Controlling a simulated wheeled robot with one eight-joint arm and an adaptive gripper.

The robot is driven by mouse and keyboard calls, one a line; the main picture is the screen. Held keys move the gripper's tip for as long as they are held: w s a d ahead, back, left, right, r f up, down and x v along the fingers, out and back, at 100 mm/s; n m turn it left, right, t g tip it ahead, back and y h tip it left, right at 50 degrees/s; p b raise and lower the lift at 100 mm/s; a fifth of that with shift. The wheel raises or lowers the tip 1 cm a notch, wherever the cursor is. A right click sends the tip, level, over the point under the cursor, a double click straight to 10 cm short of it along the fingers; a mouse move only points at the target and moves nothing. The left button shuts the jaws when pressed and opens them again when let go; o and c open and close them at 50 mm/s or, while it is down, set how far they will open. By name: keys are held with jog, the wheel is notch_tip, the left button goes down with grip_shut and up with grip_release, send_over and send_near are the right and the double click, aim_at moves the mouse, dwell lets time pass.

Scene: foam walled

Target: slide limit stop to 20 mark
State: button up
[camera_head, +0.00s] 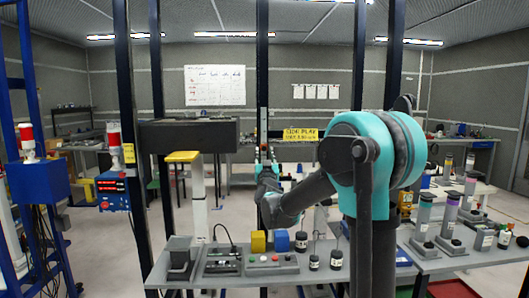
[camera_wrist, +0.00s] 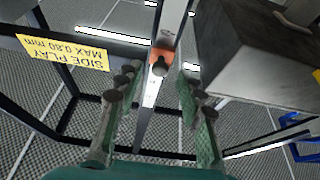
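The limit stop is an orange slider with a dark round knob (camera_wrist: 159,65) on a narrow upright post (camera_wrist: 172,22), seen in the wrist view. A pale scale strip runs along the post, but its marks are too small to read. My gripper (camera_wrist: 160,78) is open, with its green-sided fingers on either side of the knob and visible gaps to both. In the head view my gripper (camera_head: 265,160) is raised in front of the post (camera_head: 263,60), where the stop is small and partly hidden.
A yellow "SIDE PLAY MAX 0.80 mm" sign (camera_wrist: 64,52) is beside the post. A dark box (camera_head: 188,135) stands close on its other side. Below my arm, a grey bench (camera_head: 215,279) holds button boxes, yellow and blue blocks and jars. Another bench (camera_head: 470,260) is at right.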

jog(key=shift+x, duration=1.05)
grip_shut()
